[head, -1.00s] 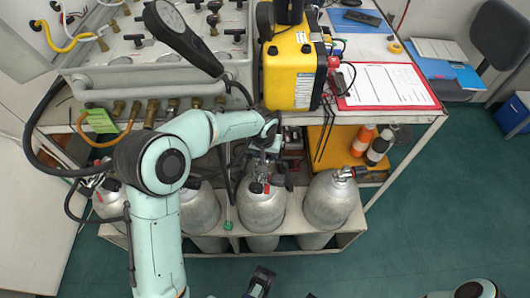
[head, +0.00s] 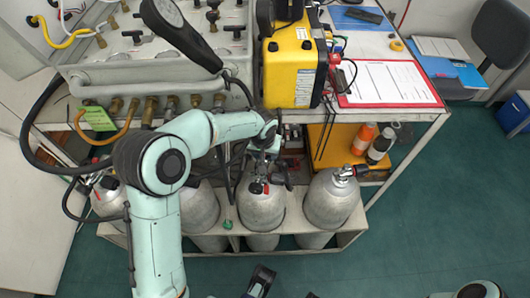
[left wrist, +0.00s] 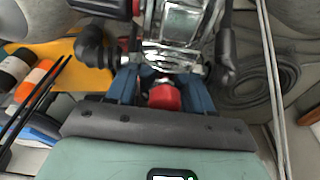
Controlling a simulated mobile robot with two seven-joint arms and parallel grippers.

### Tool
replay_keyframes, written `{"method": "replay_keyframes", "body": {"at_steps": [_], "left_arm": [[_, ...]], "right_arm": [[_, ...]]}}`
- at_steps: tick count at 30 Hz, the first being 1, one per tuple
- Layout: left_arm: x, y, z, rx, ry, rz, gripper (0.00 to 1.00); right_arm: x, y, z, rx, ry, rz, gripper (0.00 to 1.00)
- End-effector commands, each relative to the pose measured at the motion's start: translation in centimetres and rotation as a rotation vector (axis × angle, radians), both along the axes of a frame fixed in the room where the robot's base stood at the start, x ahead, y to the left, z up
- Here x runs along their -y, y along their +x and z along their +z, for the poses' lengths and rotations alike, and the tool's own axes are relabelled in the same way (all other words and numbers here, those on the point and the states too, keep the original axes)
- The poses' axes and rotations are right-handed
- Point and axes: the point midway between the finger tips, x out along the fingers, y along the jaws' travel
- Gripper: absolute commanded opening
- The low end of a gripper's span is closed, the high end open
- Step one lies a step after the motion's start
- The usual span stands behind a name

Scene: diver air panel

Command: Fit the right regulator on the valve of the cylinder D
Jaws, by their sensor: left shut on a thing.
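My left gripper (head: 262,165) is shut on a regulator at the top of the third cylinder from the left (head: 262,208). In the left wrist view the blue fingers (left wrist: 162,92) stand either side of a red knob, with the regulator's chrome body (left wrist: 182,25) just beyond. I cannot tell whether the regulator is seated on the valve. The rightmost cylinder (head: 330,205) has a bare-looking valve (head: 344,172) on top. No cylinder letters are readable, so I cannot tell which is D. A dark part, perhaps my right gripper (head: 262,281), shows at the bottom edge.
Other grey cylinders (head: 198,208) stand to the left in the rack. The panel (head: 150,72) with hoses and a yellow case (head: 292,70) sit above on the bench. Orange and dark bottles (head: 364,138) stand on the shelf at right. Green floor lies free in front.

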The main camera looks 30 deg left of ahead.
Motion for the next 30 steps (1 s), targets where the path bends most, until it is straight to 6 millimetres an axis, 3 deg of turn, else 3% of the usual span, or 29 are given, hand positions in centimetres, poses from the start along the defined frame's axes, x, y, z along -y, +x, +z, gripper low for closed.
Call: {"method": "replay_keyframes", "body": {"at_steps": [1, 30], "left_arm": [[0.02, 0.07, -0.12, 0.002, 0.0, 0.0, 0.0], [0.04, 0.09, -1.0, 0.002, 0.0, 0.0, 0.0]], "right_arm": [[0.1, -0.13, -0.84, -0.007, -0.005, -0.003, 0.58], [0.19, -0.09, -1.49, -0.008, -0.008, -0.007, 0.58]]}}
